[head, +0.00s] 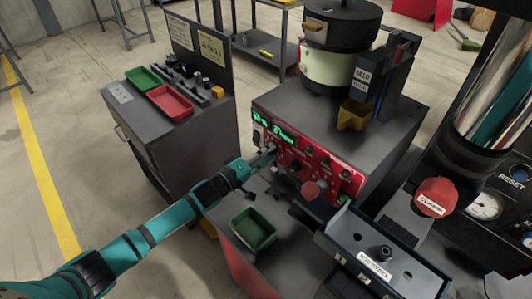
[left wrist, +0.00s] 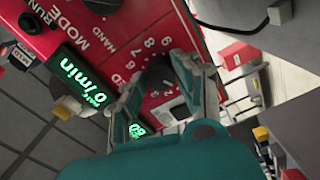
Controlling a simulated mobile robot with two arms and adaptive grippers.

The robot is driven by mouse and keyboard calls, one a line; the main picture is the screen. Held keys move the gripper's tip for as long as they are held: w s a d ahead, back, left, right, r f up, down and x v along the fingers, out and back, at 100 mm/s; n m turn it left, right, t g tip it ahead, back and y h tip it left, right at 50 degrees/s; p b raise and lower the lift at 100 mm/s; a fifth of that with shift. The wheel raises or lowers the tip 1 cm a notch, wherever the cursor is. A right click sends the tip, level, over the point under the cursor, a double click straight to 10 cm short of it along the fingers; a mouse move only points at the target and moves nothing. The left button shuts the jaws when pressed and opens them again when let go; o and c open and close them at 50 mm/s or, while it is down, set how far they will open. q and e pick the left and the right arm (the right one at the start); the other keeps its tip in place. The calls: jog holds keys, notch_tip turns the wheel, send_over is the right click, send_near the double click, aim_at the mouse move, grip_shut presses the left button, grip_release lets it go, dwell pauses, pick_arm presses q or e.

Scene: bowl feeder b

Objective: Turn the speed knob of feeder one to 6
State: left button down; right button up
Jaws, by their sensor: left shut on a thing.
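The red control panel (head: 318,172) of the feeder stands on the front of the grey machine box, with lit green displays at its upper left. My left gripper (head: 266,158) is at the panel's left part. In the left wrist view the dark speed knob (left wrist: 157,78) sits on the red panel between the fingers of my left gripper (left wrist: 165,92), which is shut on it. Printed numbers, among them 6, 7, 8 and 9, curve around the knob. A green display (left wrist: 84,76) shows "0/min". The knob's pointer is not clear. My right gripper is not in view.
A green bin (head: 254,229) stands below the panel. A dark metal tray (head: 385,262) lies at the lower right. A grey cabinet (head: 190,140) with red and green trays stands at the left, beyond my arm.

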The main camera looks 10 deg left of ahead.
pick_arm(q)
jog(key=shift+f+m+b, duration=0.15)
jog(key=shift+m+b, duration=2.75)
jog(key=shift+m, duration=13.5)
jog(key=c, duration=1)
grip_release()
jog(key=shift+o, duration=0.2)
